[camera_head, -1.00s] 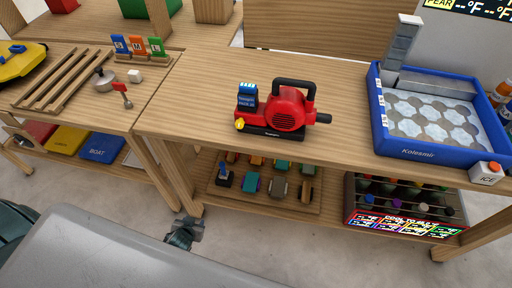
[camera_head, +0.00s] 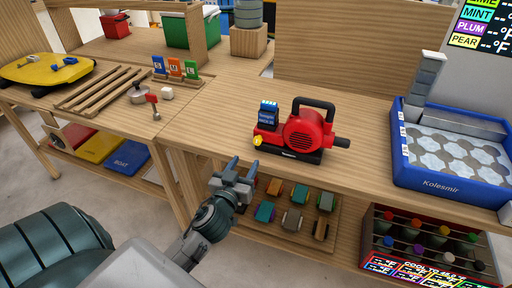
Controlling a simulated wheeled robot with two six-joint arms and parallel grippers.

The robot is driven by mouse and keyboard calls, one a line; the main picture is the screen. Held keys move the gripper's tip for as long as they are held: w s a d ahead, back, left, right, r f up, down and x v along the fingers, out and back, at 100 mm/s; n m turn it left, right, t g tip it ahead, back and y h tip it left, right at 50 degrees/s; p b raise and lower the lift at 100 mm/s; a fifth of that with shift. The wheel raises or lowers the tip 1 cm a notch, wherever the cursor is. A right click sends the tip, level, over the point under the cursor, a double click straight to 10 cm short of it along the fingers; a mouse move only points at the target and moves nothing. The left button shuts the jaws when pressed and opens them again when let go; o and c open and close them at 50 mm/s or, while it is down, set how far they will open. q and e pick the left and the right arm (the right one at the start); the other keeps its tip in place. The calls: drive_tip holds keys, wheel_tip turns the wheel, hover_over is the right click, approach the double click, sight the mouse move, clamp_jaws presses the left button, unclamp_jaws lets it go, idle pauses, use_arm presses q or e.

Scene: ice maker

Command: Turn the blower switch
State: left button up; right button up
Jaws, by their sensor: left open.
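The red blower (camera_head: 306,130) with a black handle and black nozzle stands on the wooden table near its front edge. A yellow knob (camera_head: 257,141), which looks like its switch, sits at the blower's lower left, below a small blue block-like part (camera_head: 268,115). My left gripper (camera_head: 244,166) is open and empty, in front of the table edge, a little below and left of the yellow knob and apart from it. My right gripper is not in view.
A blue ice tray (camera_head: 450,185) stands on the right of the table. Wooden slats (camera_head: 100,92) and a small red-flagged piece (camera_head: 153,103) lie at left. The tabletop left of the blower is clear.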

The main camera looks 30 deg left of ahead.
sight(256, 143)
use_arm(q)
drive_tip(key=p+x, duration=0.2)
drive_tip(key=x, duration=0.6)
drive_tip(key=shift+w, duration=0.2)
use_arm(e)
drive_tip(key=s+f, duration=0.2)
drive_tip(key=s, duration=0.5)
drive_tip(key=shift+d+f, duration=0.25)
use_arm(q)
drive_tip(key=c, duration=1)
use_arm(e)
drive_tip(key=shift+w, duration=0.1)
